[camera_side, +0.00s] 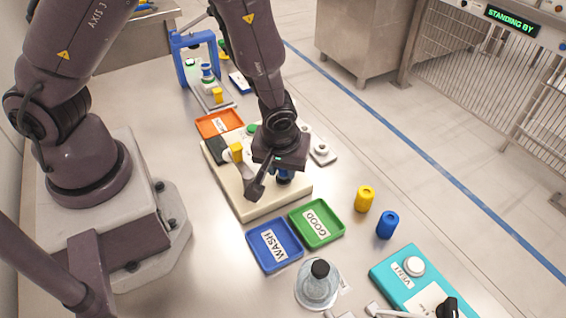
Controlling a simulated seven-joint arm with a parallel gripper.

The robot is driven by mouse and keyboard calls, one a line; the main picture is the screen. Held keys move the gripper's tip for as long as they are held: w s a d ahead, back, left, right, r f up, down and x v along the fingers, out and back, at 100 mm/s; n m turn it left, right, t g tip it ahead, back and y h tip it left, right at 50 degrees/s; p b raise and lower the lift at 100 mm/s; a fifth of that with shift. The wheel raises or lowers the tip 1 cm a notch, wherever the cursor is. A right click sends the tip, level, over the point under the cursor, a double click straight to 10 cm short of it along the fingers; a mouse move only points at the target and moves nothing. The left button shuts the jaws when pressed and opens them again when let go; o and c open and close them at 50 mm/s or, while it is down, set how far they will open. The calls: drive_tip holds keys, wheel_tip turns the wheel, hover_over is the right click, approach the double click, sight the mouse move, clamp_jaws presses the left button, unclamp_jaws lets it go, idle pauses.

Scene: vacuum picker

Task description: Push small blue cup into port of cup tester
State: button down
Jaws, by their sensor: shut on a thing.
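The cup tester looks to be the cream box (258,207) in the middle of the table, with a yellow block (236,152) and a green button (252,128) on top. My gripper (272,180) is over its right part, pointing down. A small blue cup (285,177) shows at the fingers, low over the box's top. My gripper is shut on it. The fingers and palm hide most of the cup. The port is hidden too, so I cannot tell whether the cup touches it or is in it.
A blue WASH tray (262,266), a green GOOD tray (334,231) and an orange tray (212,127) lie around the box. Yellow (365,199) and blue (387,225) cylinders stand to the right. A flask (318,288) and a teal box (390,275) are in front.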

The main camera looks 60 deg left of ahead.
drive_tip(key=shift+f, duration=0.35)
drive_tip(key=c, duration=0.8)
unclamp_jaws()
drive_tip(key=shift+v, duration=3)
